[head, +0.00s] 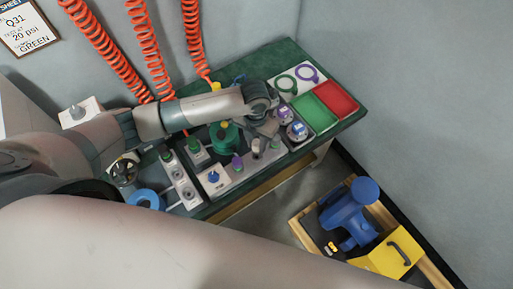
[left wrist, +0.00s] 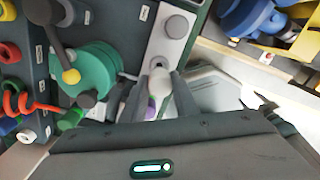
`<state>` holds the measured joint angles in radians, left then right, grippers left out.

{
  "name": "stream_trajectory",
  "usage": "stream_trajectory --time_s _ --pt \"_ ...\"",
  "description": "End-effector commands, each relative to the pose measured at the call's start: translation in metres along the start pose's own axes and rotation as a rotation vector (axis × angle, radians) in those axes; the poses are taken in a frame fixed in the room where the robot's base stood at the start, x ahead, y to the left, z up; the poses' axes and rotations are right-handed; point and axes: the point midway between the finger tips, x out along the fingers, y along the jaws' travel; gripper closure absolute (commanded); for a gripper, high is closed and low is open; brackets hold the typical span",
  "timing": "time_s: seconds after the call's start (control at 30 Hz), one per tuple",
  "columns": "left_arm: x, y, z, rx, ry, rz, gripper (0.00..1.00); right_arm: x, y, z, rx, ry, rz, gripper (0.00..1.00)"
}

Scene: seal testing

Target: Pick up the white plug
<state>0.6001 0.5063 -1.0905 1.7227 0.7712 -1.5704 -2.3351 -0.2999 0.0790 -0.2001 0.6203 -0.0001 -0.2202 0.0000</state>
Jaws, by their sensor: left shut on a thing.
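My left gripper (left wrist: 160,88) is shut on the white plug (left wrist: 160,98), which shows between its fingertips in the left wrist view. The plug is pale with a rounded end, over a light strip of fittings (left wrist: 170,47). A dark hole in the strip lies just beyond it. I cannot tell whether the plug is clear of the strip. In the head view my left arm reaches over the green bench (head: 351,119), with the left gripper (head: 262,133) above the strip and its fingertips partly hidden. My right gripper is not in view.
A green cylinder (left wrist: 93,72) stands close to the gripper. A blue device (head: 349,210) and yellow box (head: 387,259) are below right.

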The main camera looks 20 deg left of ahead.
Motion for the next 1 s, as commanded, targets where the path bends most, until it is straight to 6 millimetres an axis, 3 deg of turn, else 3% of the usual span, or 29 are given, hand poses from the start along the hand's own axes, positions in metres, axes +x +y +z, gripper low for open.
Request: stream_trajectory --time_s 0.5,0.7,1.0 --pt "-0.053 -0.095 -0.02 0.005 -0.004 -0.002 0.97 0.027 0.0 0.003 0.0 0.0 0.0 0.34" --pt "-0.064 -0.112 -0.024 0.003 -0.001 -0.002 0.97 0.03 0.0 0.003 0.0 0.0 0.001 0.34" --pt "-0.067 -0.116 -0.025 0.0 0.0 0.001 0.97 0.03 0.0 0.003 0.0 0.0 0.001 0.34"
